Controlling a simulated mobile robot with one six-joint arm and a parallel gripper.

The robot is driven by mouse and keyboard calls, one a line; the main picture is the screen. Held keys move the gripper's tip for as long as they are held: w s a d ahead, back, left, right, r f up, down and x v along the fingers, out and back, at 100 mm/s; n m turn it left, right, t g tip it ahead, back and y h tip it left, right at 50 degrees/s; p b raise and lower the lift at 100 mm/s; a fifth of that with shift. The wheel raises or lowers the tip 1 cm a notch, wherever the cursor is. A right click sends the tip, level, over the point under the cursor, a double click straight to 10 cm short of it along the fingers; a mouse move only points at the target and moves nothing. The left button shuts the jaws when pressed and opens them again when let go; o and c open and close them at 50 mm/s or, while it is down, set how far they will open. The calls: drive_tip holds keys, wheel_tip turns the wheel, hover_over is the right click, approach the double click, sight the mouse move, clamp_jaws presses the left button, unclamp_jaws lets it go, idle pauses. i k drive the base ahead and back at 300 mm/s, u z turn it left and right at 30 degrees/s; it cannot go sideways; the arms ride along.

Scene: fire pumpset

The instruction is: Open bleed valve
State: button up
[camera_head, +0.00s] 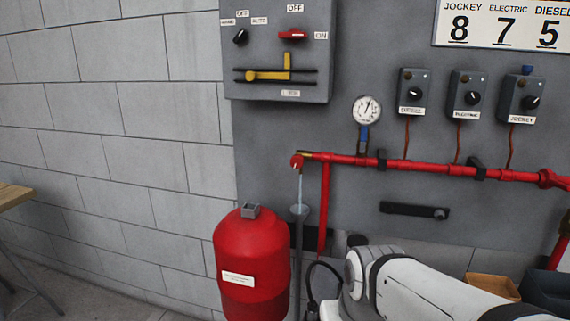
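The bleed valve (297,161) is a small red fitting with a brass-coloured part at the left end of the red horizontal pipe (430,167). A thin pale stream, looking like water, drops from it into a grey funnel (300,212) on a vertical drain pipe. My white arm lies across the bottom right, below and right of the valve, apart from it. My gripper does not show; the arm's end is hidden or out of frame.
A red tank (250,262) stands left of the drain pipe. A pressure gauge (367,110), three switch boxes (467,95) and a control box (278,50) are on the grey panel. A wooden table edge (14,195) shows at the left. Space before the valve looks clear.

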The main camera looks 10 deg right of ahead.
sight(297, 160)
drive_tip(key=z, duration=1.7)
drive_tip(key=k, duration=0.85)
drive_tip(key=u, duration=1.35)
drive_tip(key=i, duration=1)
